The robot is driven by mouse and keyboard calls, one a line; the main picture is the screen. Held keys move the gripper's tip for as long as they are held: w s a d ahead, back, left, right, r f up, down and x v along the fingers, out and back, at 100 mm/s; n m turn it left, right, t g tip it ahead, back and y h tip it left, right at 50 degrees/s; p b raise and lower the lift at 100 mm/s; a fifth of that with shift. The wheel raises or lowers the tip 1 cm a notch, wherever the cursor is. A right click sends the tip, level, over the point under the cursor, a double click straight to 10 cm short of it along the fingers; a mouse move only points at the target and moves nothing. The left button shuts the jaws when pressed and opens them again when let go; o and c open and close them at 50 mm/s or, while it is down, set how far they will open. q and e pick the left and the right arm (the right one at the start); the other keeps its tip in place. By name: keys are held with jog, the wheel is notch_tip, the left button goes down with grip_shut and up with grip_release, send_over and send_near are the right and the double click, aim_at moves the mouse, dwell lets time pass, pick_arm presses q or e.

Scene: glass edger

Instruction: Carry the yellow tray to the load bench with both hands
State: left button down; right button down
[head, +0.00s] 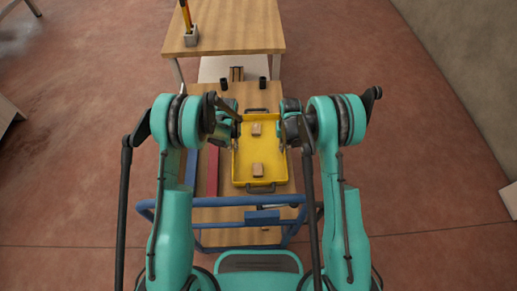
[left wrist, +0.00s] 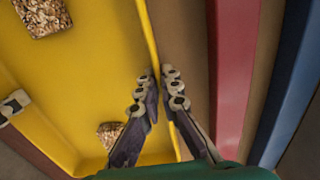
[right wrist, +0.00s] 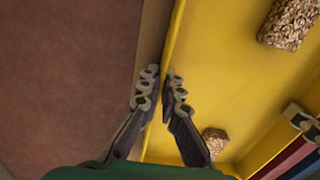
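The yellow tray (head: 247,174) is in front of me over a wooden top, with two brown speckled blocks (head: 257,170) (head: 256,129) inside. My left gripper (head: 236,143) is at its left long wall. In the left wrist view the fingers (left wrist: 158,88) lie close on both sides of that wall. My right gripper (head: 283,146) is at the right long wall, and in the right wrist view its fingers (right wrist: 162,85) pinch that wall. The tray looks level; I cannot tell whether it touches the top.
A wooden table (head: 240,28) stands beyond, with a grey holder (head: 191,37) at its left. Two black cylinders (head: 262,83) (head: 224,84) stand past the tray. A red strip (head: 212,171) and a blue strip lie left of it. A blue tubular frame (head: 225,201) is nearer me.

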pick_arm(q)
jog(key=shift+r, duration=0.1)
pick_arm(e)
jog(key=shift+r, duration=0.1)
